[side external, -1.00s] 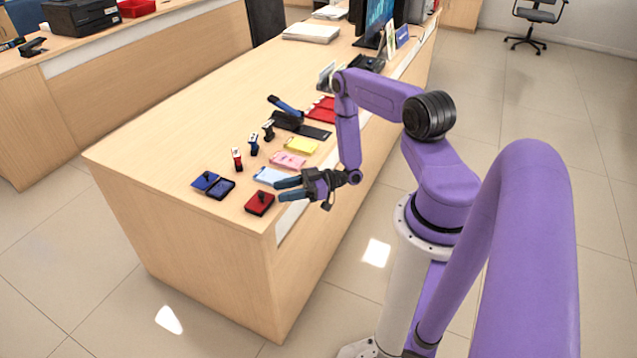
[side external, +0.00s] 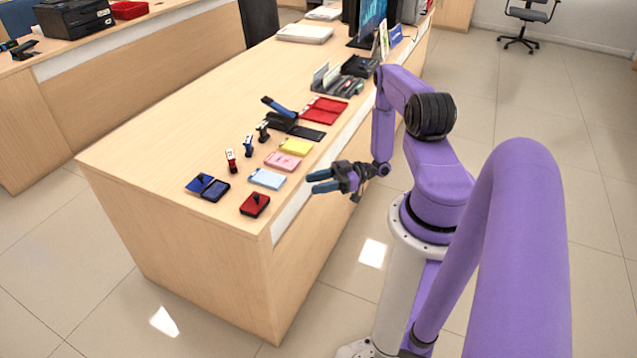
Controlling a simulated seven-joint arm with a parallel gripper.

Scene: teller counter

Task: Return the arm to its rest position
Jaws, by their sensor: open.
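My gripper (side external: 313,181) is open and empty, with its two blue fingers pointing left. In the picture it sits just right of the light blue pad and overlaps the counter's front edge. The arm is folded back toward its base, with the forearm hanging down to the wrist. The teller counter (side external: 170,130) stands to the left of the arm.
Near the counter's close end lie a dark red box (side external: 255,205), an open blue ink pad (side external: 208,187), a light blue pad (side external: 267,179), a pink pad (side external: 283,161) and a yellow pad (side external: 296,147). Small stamps (side external: 248,145) stand behind. The floor (side external: 500,110) right of the arm is clear.

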